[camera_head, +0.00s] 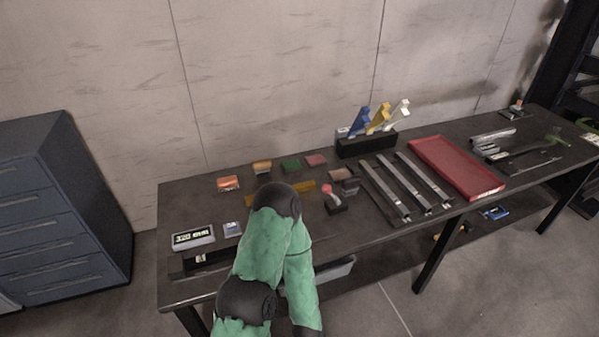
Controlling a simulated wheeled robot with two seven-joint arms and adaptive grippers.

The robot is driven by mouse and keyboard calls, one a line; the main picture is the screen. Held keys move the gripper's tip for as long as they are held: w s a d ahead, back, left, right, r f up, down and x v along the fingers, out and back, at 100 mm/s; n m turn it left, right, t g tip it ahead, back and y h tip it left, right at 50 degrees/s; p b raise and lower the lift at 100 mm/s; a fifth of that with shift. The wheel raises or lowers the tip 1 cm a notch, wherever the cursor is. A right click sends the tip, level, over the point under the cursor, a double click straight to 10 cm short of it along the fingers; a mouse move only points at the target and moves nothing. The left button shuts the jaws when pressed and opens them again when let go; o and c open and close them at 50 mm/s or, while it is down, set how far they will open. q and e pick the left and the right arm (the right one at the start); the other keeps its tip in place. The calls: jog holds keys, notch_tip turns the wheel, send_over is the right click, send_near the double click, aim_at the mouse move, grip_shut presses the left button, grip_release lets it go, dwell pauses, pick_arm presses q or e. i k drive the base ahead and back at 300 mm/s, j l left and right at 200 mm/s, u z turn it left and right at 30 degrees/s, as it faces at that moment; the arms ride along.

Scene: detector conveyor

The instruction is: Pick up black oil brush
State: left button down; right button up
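I cannot single out the black oil brush with certainty. A small dark item with a pinkish top (334,199) stands on the dark table (190,202), just right of my green arm. A long dark tool (530,148) lies at the right end of the table, too small to make out. My green arm rises from the bottom centre and covers part of the table's front left. Neither of my grippers shows in this view.
A display box (193,237) sits at the table's left front. Small coloured blocks (291,165) lie behind my arm. A black holder (366,144) bears blue, yellow and white pieces. Several metal bars (403,183) lie left of a red tray (456,168). A blue cabinet (62,205) stands left.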

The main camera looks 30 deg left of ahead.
aim_at(350, 186)
jog(key=i+l+u, duration=0.2)
jog(key=u, duration=0.25)
jog(key=i+l+u, duration=0.2)
jog(key=u, duration=0.2)
jog(key=i+l+u, duration=0.15)
jog(key=l+u, duration=0.55)
jog(key=u, duration=0.2)
jog(key=i+l+u, duration=0.1)
jog(key=l+u, duration=0.35)
